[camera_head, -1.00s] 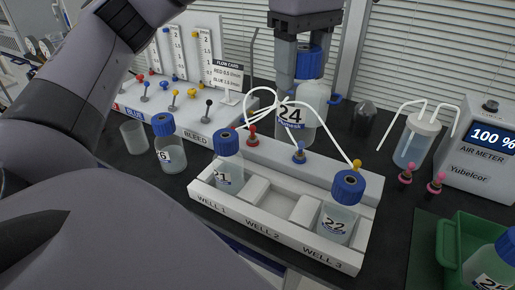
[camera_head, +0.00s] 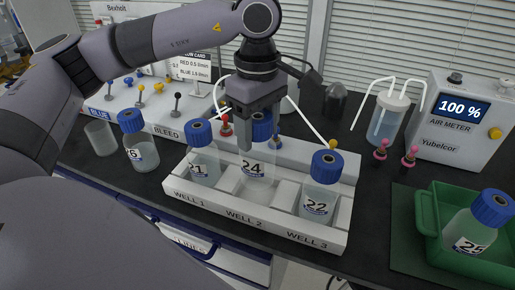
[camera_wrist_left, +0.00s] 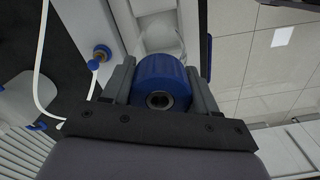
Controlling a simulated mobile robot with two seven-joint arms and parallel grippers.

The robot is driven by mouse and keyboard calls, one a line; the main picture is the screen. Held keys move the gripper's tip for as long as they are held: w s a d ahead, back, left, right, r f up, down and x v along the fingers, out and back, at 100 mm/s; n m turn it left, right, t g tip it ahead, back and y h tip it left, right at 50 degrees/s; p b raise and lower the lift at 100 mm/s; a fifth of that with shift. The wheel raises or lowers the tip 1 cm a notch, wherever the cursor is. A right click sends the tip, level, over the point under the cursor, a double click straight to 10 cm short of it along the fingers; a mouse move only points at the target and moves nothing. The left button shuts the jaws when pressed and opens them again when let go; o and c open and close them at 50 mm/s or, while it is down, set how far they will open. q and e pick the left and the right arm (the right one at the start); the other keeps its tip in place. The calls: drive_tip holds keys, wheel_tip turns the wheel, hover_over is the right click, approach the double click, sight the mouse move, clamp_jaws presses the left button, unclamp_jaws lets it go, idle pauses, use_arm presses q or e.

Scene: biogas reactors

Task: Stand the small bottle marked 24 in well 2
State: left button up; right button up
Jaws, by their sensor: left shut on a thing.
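The small bottle marked 24 (camera_head: 252,170) has a blue cap and is upright at the middle well, well 2, of the white rack (camera_head: 258,228). Whether its base touches the well floor is hidden. My left gripper (camera_head: 258,140) is shut on its blue cap from above; in the left wrist view the cap (camera_wrist_left: 160,82) sits between the two fingers. Bottle 21 (camera_head: 203,160) stands in well 1 and bottle 22 (camera_head: 319,195) in well 3. My right gripper is not in view.
Bottle 26 (camera_head: 140,153) and an empty beaker (camera_head: 100,138) stand left of the rack. A green crate (camera_head: 437,222) holding bottle 25 (camera_head: 470,230) is at the right. White tubes with red, blue and yellow fittings run behind the wells. The air meter (camera_head: 463,120) stands at the back right.

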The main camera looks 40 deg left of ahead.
sight(258, 150)
use_arm(q)
drive_tip(key=shift+f, duration=2.6)
drive_tip(key=shift+f, duration=0.15)
drive_tip(key=o, duration=1.6)
drive_tip(key=shift+c, duration=0.2)
wheel_tip(258, 150, up, 12)
drive_tip(key=shift+r+b, duration=0.25)
drive_tip(key=shift+b, duration=0.05)
